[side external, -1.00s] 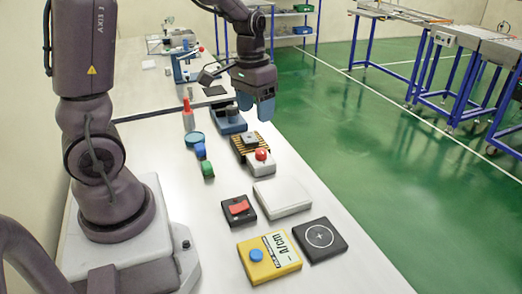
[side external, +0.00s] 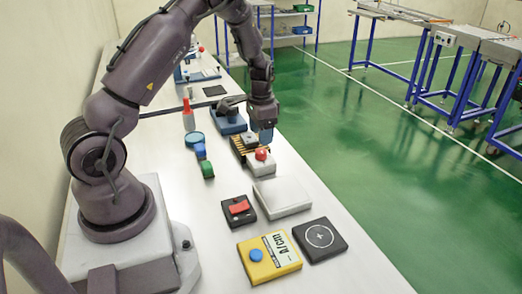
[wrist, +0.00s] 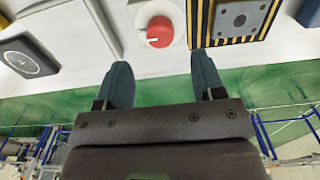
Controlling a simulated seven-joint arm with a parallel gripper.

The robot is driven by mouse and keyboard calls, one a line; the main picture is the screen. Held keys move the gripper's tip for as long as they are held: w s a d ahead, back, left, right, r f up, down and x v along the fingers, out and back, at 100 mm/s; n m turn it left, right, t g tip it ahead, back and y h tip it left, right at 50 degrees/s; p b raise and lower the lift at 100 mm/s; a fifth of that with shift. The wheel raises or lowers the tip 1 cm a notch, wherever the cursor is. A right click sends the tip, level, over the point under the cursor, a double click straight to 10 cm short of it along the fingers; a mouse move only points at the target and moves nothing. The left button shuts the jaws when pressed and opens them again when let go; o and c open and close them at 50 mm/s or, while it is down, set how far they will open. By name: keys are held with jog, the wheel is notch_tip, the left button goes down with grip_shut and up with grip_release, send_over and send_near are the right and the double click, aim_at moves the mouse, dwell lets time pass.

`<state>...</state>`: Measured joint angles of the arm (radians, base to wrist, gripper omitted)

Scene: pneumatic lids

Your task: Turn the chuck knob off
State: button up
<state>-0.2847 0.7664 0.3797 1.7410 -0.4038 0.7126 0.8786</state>
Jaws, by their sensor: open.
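A round red knob (side external: 261,154) sits on a small white box (side external: 262,169) beside a striped plate (side external: 237,147). In the wrist view the knob (wrist: 160,31) shows a white pointer mark on its left side. I cannot read any label for its positions. My gripper (side external: 265,134) hangs just behind and above the knob in the side view. In the wrist view my gripper (wrist: 162,64) is open and empty, its blue fingers pointing towards the knob. The knob lies ahead of the gap between the fingertips, and no contact shows.
The black-and-yellow striped plate carries a grey block (wrist: 240,20) right of the knob. A white flat panel (side external: 283,196), a red rocker switch (side external: 239,208), a yellow meter (side external: 278,264) and a black circled pad (side external: 320,239) lie nearer the camera. A blue device (side external: 229,121) stands behind.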

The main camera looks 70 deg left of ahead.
aim_at(261, 150)
notch_tip(261, 150, down, 7)
jog(key=shift+r, duration=0.2)
jog(key=c, duration=0.9)
